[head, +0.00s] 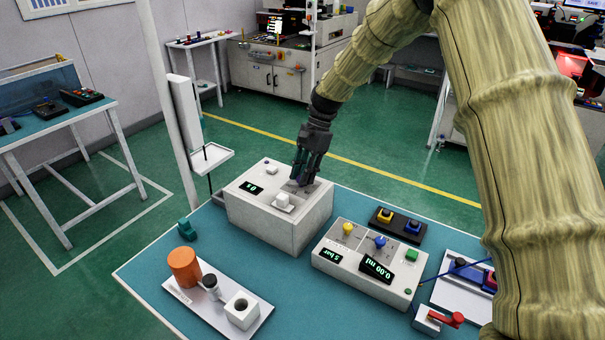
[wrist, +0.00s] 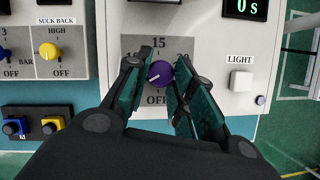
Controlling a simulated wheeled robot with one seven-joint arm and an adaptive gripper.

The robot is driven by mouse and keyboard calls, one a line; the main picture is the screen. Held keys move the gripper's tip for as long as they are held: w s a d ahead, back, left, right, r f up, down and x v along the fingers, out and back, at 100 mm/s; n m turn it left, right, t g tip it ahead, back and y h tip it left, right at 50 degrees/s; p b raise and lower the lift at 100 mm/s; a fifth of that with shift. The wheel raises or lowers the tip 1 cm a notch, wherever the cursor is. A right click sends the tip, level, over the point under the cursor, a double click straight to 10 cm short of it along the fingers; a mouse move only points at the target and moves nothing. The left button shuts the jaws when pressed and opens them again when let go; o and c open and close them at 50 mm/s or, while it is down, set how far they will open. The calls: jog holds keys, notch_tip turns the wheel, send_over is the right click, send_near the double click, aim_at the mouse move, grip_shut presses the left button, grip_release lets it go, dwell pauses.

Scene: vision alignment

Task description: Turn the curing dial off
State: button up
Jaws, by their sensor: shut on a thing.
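The curing dial is a purple knob (wrist: 160,73) on a grey panel with the marks 15, 20 and OFF; other marks are hidden by my fingers. A small pale line on the knob appears to point to the lower left. My gripper (wrist: 158,85) is shut on the knob, one finger on each side. In the head view my gripper (head: 302,178) reaches down onto the top of the white curing box (head: 280,232), and the knob is mostly hidden there. The box's display (wrist: 246,8) reads 0 s.
A white LIGHT button (wrist: 241,81) is right of the dial. A dispenser box (head: 345,270) with yellow and blue knobs stands beside the curing box on the teal table. A white tray (head: 215,318) with an orange cylinder (head: 184,267) is at the front left.

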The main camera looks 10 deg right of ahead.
jog(key=shift+w+r+n+p, duration=0.1)
jog(key=shift+r+n+p, duration=0.15)
jog(key=shift+n+p, duration=0.1)
grip_shut()
grip_release()
jog(key=shift+a+r+n+p, duration=0.1)
jog(key=shift+r+n+p, duration=0.05)
jog(key=shift+n+p, duration=0.35)
jog(key=n+g+h+p, duration=0.1)
jog(key=n+p, duration=0.1)
jog(key=n, duration=0.1)
jog(key=shift+w+p, duration=0.15)
jog(key=shift+p, duration=0.15)
jog(key=n, duration=0.2)
jog(key=n+h+p, duration=0.1)
jog(key=n, duration=0.1)
jog(key=shift+a+g+h, duration=0.2)
jog(key=shift+g+h, duration=0.1)
jog(key=shift+g, duration=0.1)
jog(key=shift+n+h+p, duration=0.6)
jog(key=shift+n+p, duration=0.1)
jog(key=shift+n, duration=0.85)
grip_shut()
grip_release()
jog(key=shift+f, duration=0.2)
grip_shut()
jog(key=o, duration=1.1)
grip_release()
jog(key=shift+c, duration=0.2)
